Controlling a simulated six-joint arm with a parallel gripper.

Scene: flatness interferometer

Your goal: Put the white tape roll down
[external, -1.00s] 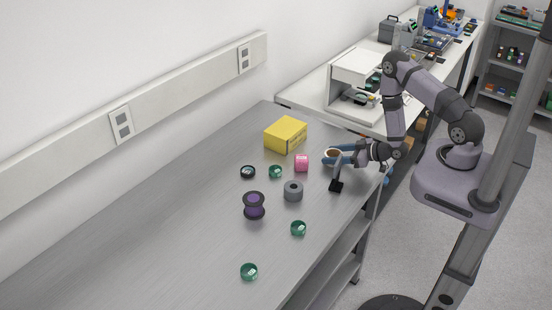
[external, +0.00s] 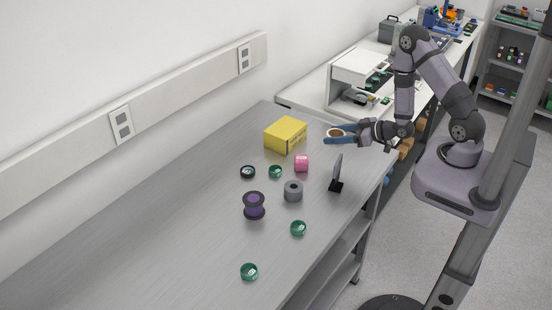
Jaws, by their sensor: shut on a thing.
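The white tape roll (external: 327,132), with a brown inside, is held between the blue fingers of my gripper (external: 337,134) in the external view. My gripper is shut on the roll and reaches in from the right. The roll is near the far right end of the grey workbench (external: 180,225), right of the yellow box. It appears to be raised above the bench top, but the exact height cannot be told. The fingers partly cover the roll.
A yellow box (external: 286,135), pink roll (external: 301,163), grey roll (external: 293,191), dark upright stand (external: 337,176), purple spool (external: 254,206), dark ring (external: 247,172) and several green rolls (external: 298,228) stand on the bench. The bench's front left is clear.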

